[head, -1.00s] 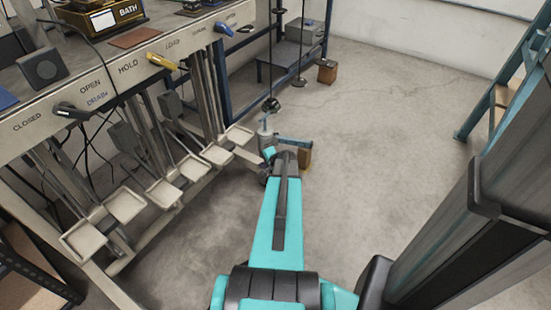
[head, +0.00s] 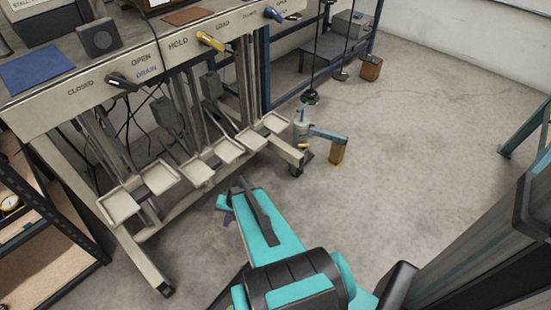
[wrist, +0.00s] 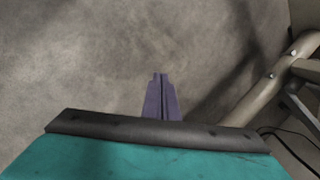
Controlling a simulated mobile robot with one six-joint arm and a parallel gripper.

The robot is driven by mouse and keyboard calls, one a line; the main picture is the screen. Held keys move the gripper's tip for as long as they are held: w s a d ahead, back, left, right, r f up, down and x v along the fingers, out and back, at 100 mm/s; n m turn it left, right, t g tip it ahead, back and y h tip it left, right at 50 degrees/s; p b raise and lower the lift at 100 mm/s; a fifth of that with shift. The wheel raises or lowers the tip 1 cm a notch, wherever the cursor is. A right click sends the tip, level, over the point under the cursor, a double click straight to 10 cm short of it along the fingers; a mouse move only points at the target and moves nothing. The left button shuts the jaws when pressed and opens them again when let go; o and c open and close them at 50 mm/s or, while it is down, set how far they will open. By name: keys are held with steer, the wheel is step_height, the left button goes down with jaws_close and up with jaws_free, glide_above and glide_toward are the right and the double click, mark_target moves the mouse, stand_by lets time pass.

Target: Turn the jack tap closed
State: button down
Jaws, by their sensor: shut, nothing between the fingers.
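The jack (head: 301,124) looks like a small grey bottle-shaped body on the floor, just past the right end of the bench's pedals in the head view. A blue bar runs right from it to a wooden block (head: 337,153). A small yellow piece (head: 304,147) shows low on the jack; it may be the tap, but it is too small to tell its position. My gripper (wrist: 160,77) has purple fingers pressed together and empty, over bare floor in the wrist view. In the head view only a bit of purple shows beside my arm, apart from the jack and nearer to me.
The bench carries a black lever (head: 121,82), a yellow lever (head: 210,41) and a blue lever (head: 273,14). Pale pedals (head: 160,178) stick out below. A shelf rack (head: 45,215) stands at left. A pale tube (wrist: 270,88) is at right in the wrist view. Floor to the right is open.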

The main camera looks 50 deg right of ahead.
steer(key=s+a+f+n+g+h, duration=0.2)
steer(key=s+a+n+g, duration=0.5)
steer(key=s+a, duration=1.1)
steer(key=a+n, duration=0.2)
steer(key=n, duration=0.2)
steer(key=shift+s+a+h, duration=0.3)
steer(key=shift+s+h, duration=0.05)
steer(key=shift+h, duration=0.05)
steer(key=c, duration=1.8)
jaws_free()
steer(key=shift+o, duration=0.2)
steer(key=shift+a, duration=0.1)
